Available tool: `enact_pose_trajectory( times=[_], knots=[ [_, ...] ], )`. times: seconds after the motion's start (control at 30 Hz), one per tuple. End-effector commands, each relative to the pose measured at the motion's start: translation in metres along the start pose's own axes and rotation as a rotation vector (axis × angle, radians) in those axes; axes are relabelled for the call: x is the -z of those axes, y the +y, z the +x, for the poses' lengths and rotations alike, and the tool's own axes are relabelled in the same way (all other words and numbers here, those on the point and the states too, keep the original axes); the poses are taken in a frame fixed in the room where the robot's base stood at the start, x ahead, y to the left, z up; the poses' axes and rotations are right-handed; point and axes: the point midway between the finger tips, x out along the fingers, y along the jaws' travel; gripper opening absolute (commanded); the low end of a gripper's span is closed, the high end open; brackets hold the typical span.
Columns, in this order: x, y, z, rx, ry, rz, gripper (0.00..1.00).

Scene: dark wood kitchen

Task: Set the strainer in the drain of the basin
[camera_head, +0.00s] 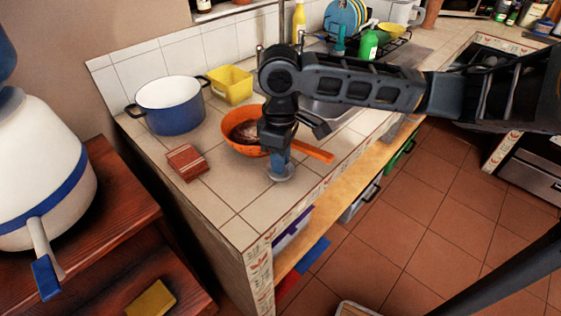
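A small round metal disc (283,173), which looks like the strainer, is near the counter's front edge. My gripper (279,157) points down directly above it, with a blue part between gripper and disc. I cannot tell whether the blue part belongs to the strainer, whether the fingers are closed on it, or whether the disc rests on the counter. The basin (335,113) is set in the counter to the right, behind my arm, which hides much of it. The drain is not visible.
An orange pan (231,122) with something dark in it stands beside my gripper, its handle pointing right. A blue pot (172,118), a yellow tub (231,84) and a reddish-brown block (187,163) are to the left. Bottles and a dish rack (392,42) are behind.

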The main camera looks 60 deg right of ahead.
Motion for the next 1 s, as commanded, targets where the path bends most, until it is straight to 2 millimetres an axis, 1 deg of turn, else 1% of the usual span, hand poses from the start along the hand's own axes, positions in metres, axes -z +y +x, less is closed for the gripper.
enact_pose_trajectory(
  times=[0.3,0.5,0.67,0.87,0.97,1.0],
  knots=[
    [0.001,0.0,-0.064,-0.002,0.004,-0.003,0.21],
    [0.0,0.0,-0.095,-0.001,0.002,-0.002,0.21],
    [0.0,0.0,-0.106,-0.001,0.001,-0.001,0.21],
    [0.003,-0.003,-0.108,0.005,0.009,-0.004,0.21],
    [0.02,-0.019,-0.108,0.039,0.071,-0.022,0.21],
    [0.032,-0.031,-0.108,0.065,0.116,-0.035,0.21]
  ],
)
